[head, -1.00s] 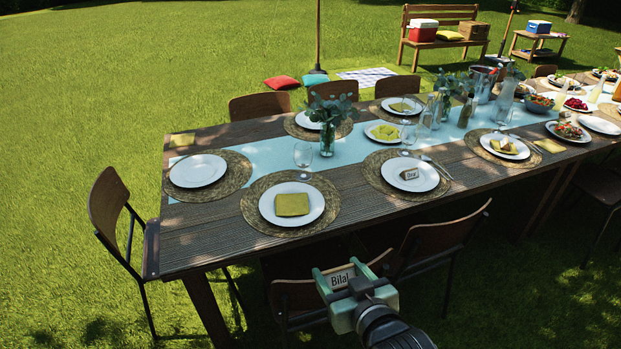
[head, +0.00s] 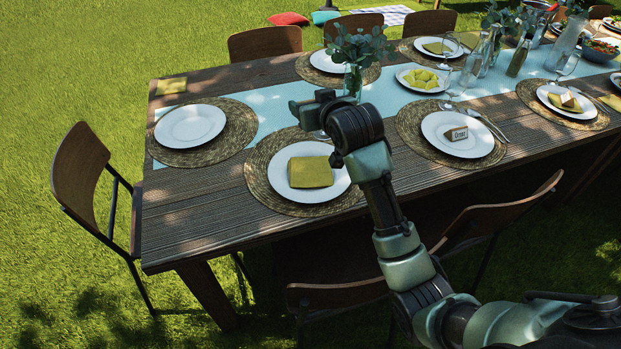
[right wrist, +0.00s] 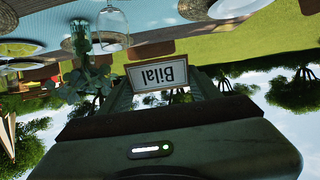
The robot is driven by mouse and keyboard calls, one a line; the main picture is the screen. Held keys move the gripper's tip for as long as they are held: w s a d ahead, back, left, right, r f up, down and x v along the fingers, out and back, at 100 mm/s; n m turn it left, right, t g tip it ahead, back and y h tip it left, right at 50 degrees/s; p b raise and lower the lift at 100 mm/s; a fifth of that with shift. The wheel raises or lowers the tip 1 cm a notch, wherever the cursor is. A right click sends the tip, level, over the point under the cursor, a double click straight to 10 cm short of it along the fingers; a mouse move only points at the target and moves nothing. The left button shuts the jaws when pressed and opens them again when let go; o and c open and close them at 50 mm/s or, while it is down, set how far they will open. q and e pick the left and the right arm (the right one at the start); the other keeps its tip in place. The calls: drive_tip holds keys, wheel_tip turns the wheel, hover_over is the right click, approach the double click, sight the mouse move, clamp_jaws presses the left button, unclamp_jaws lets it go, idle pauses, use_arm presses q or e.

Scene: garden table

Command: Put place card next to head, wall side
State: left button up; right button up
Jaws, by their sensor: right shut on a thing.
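My right gripper (head: 306,113) is above the table, over the far edge of the near-side setting with the yellow napkin. It is shut on the place card (right wrist: 160,74), which reads "Bilal" upside down between the fingers in the right wrist view. In the head view I cannot make out the card. The head setting is at the table's left end: an empty white plate (head: 190,126) on a round woven mat (head: 236,133). My gripper is to the right of it. My left gripper is not in view.
A yellow napkin (head: 171,86) lies at the table's far left corner. A vase of greenery (head: 353,80) stands close behind my gripper. A wine glass (right wrist: 113,22) shows in the right wrist view. Another card (head: 457,133) sits on a plate to the right.

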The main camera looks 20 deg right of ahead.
sight(311, 171)
drive_tip(key=shift+w+d+f, duration=0.1)
drive_tip(key=shift+w+d, duration=0.05)
drive_tip(key=shift+w, duration=0.2)
wheel_tip(311, 171, down, 20)
drive_tip(key=shift+w+r+b, duration=0.15)
drive_tip(key=shift+r+b, duration=0.1)
drive_tip(key=shift+b, duration=0.25)
drive_tip(key=o, duration=1.4)
drive_tip(key=shift+f, duration=0.1)
drive_tip(key=shift+c, duration=0.2)
drive_tip(key=v, duration=1.2)
drive_tip(key=shift+r+p, duration=0.2)
drive_tip(key=shift+p, duration=0.2)
